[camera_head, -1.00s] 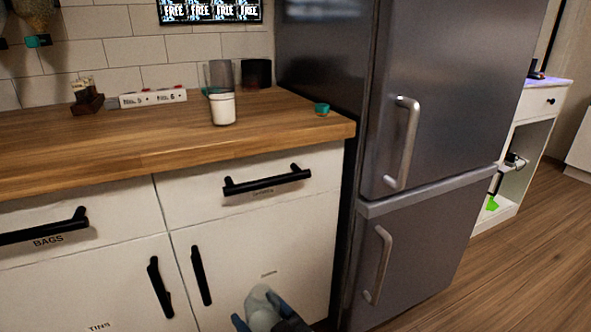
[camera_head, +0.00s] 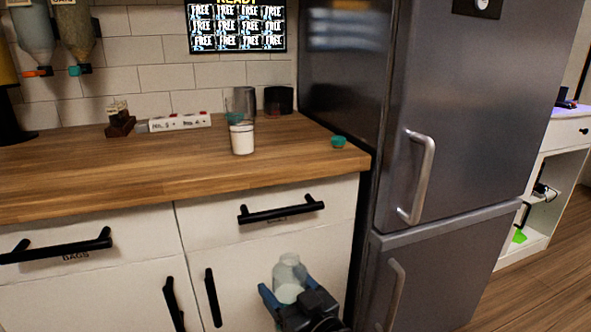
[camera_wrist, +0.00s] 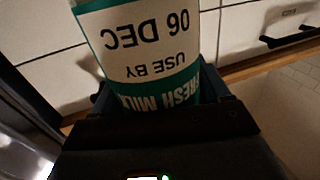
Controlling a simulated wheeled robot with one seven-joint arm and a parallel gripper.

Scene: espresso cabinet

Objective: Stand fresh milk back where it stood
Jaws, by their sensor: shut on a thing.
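The fresh milk (camera_head: 287,270) is a pale, translucent bottle held in front of the lower cabinet doors, below counter height. My gripper (camera_head: 287,298) is shut around it, with one blue finger on each side. In the wrist view the milk's label (camera_wrist: 143,45) fills the upper middle, reading "FRESH MILK", "USE BY" and "06 DEC" upside down. My gripper (camera_wrist: 150,105) shows at the label's lower edge. The fridge (camera_head: 440,130) stands to the right with both doors closed. The bottle's base is hidden in the head view.
The wooden counter (camera_head: 130,180) carries a white cup (camera_head: 242,139), a clear glass (camera_head: 240,101), a dark container (camera_head: 279,100), a teal cap (camera_head: 338,142) and a white power strip (camera_head: 180,122). Its front stretch is clear. A drawer handle (camera_head: 282,209) juts out above the bottle.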

